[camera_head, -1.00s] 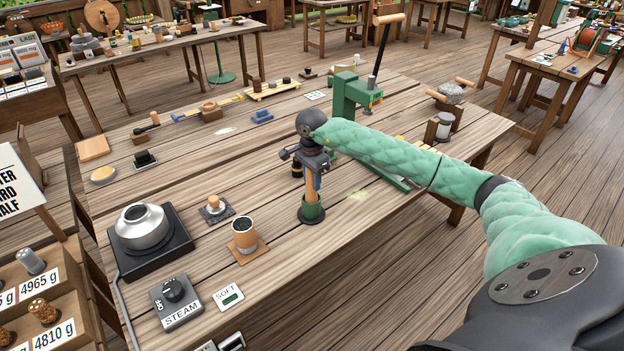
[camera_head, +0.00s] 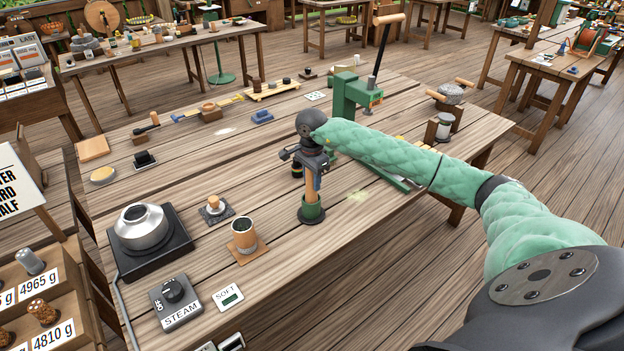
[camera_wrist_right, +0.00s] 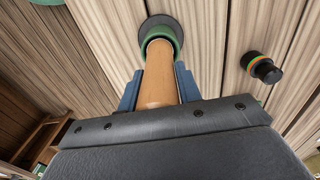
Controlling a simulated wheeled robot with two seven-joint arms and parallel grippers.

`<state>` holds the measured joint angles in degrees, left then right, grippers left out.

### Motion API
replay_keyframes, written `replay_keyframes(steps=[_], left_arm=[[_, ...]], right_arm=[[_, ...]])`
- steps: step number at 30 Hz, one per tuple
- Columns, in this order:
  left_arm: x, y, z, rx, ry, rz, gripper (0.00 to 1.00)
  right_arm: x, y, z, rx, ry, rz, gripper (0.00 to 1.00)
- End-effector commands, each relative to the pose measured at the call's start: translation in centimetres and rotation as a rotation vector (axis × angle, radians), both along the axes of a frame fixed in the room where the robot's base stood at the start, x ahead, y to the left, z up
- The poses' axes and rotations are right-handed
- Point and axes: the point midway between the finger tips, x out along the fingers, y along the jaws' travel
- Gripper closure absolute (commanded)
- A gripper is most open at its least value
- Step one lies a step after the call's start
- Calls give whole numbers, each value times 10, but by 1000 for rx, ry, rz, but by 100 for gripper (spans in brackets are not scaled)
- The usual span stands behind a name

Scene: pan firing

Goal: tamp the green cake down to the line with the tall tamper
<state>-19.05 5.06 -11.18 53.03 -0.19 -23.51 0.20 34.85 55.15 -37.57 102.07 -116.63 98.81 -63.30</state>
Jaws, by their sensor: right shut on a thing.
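My right gripper (camera_head: 313,172) is shut on the light wooden shaft of the tall tamper (camera_head: 312,190) and holds it upright. In the right wrist view the gripper (camera_wrist_right: 158,92) has its blue fingers on both sides of the shaft (camera_wrist_right: 158,75). The shaft's lower end stands in a green ring-shaped holder (camera_head: 312,212) with a dark base, also in the wrist view (camera_wrist_right: 174,32). My left gripper is not in view.
A kettle-like pot (camera_head: 142,227) on a black burner, a small wooden-knobbed tool (camera_head: 214,204), a STEAM dial box (camera_head: 177,302) and a SOFT card (camera_head: 228,297) surround the cup. A green lever press (camera_head: 349,98) stands behind. A dark banded cylinder (camera_wrist_right: 262,68) is near the holder.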

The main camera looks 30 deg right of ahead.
Motion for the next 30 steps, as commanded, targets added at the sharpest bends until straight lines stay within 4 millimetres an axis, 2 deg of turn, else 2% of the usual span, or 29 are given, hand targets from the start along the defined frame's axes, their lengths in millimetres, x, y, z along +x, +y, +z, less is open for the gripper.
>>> replay_keyframes(steps=[30], left_arm=[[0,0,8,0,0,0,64]], right_arm=[[0,0,61,-1,-1,0,89]])
